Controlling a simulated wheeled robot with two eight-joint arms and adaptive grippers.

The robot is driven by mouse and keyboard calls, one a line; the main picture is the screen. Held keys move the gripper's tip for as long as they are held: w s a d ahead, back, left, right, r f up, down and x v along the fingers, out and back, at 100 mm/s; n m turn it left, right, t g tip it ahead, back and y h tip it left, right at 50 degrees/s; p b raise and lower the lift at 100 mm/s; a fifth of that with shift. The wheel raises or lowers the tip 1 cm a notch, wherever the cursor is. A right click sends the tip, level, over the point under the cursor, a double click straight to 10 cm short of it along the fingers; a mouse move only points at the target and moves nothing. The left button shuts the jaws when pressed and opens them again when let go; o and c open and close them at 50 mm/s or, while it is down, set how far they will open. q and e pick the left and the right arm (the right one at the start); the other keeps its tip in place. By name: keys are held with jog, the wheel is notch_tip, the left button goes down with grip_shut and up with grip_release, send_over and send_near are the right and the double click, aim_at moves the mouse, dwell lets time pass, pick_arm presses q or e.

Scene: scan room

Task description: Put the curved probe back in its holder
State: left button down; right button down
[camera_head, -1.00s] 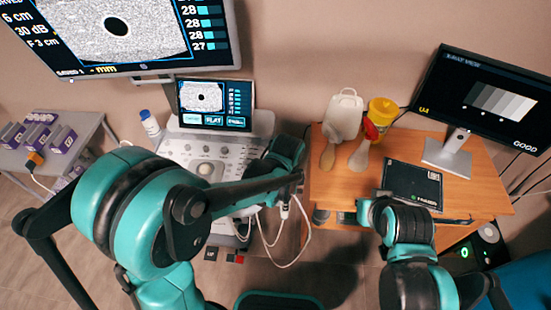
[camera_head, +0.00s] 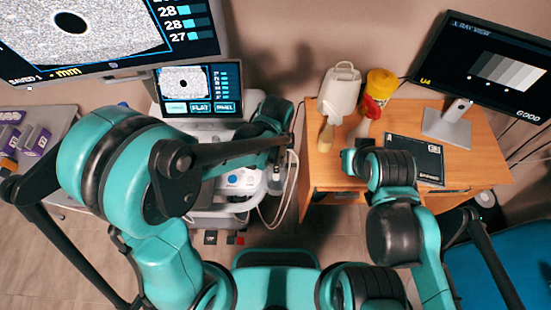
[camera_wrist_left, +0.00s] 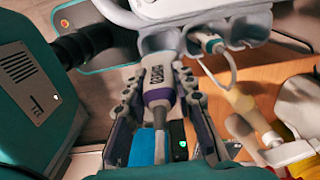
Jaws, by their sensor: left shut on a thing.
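In the left wrist view my left gripper (camera_wrist_left: 156,92) is shut on the curved probe (camera_wrist_left: 158,84), a white body with purple bands and lettering. Its dark cable end points toward the camera. Its far end reaches the grey holder cup (camera_wrist_left: 162,38) on the scanner's edge; I cannot tell whether it is inside. In the head view my left gripper (camera_head: 272,122) is at the scanner's right side, and the arm hides the probe. My right gripper (camera_head: 349,160) is over the desk's front left part; its fingers are not clear.
Another probe (camera_wrist_left: 210,42) with a white cable sits in the adjacent cup. The wooden desk (camera_head: 320,172) holds a white jug (camera_head: 340,88), a yellow tub (camera_head: 382,83), bottles, a dark panel (camera_head: 420,160) and a monitor (camera_head: 490,65). A side table stands left.

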pick_arm(q)
jog(key=shift+w+a+f+b, duration=0.1)
jog(key=shift+w+f+b, duration=0.1)
jog(key=shift+f, duration=0.25)
jog(key=shift+w+f+b, duration=0.1)
jog(key=shift+f+b, duration=0.1)
jog(key=shift+f, duration=0.2)
jog(key=shift+s+f+b, duration=0.15)
jog(key=shift+f+b, duration=0.55)
jog(key=shift+f, duration=0.15)
jog(key=shift+f+b, duration=3.05)
jog(key=shift+f, duration=0.35)
jog(key=shift+f+b, duration=0.35)
jog(key=shift+b, duration=0.05)
jog(key=c, duration=1.2)
grip_release()
jog(key=shift+o, duration=0.2)
notch_tip(320, 180, up, 12)
jog(key=shift+r, duration=0.1)
